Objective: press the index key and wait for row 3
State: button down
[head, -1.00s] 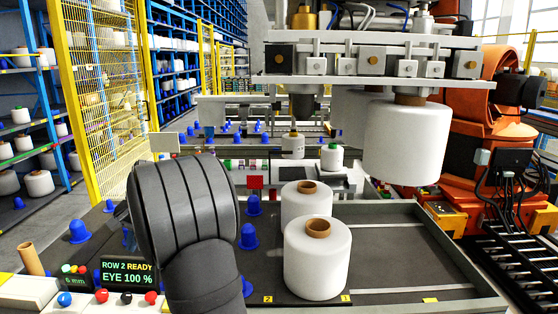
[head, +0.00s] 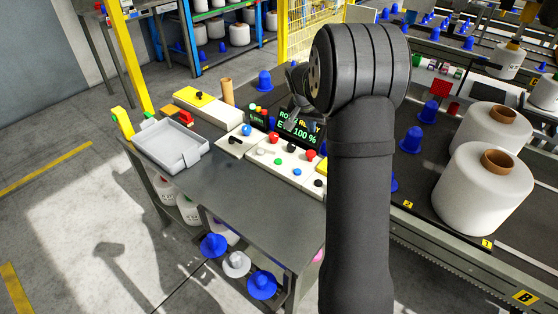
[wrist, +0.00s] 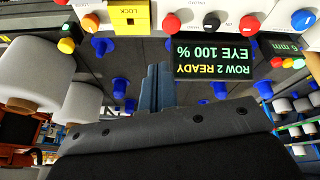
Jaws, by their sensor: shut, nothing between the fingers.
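The control panel (head: 285,156) holds several coloured buttons and knobs; I cannot tell which one is the index key. The display (head: 299,128) stands behind it, partly covered by my arm; in the wrist view the display (wrist: 213,60) reads upside down "ROW 2 READY, EYE 100 %". My gripper (wrist: 158,72) is shut and empty, apart from the buttons in that picture. In the head view it is mostly hidden behind my arm.
Two white bobbins (head: 484,190) (head: 492,128) stand on the belt at right, with blue pegs (head: 412,139) beside my arm. A grey tray (head: 170,146) and a cardboard tube (head: 227,92) are at left. The bench front (head: 250,195) is clear.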

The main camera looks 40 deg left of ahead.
jog(key=a+f+n+t, duration=0.3)
jog(key=a+f, duration=0.1)
jog(key=n+t+y, duration=0.2)
jog(key=n, duration=0.3)
send_over(277, 162)
notch_tip(277, 162, down, 4)
jog(key=shift+r, duration=0.25)
jog(key=shift+f, duration=4.4)
jog(key=shift+f, duration=0.15)
jog(key=shift+f, duration=0.25)
jog(key=shift+f, duration=0.5)
jog(key=shift+d, duration=0.1)
jog(key=shift+r, duration=0.9)
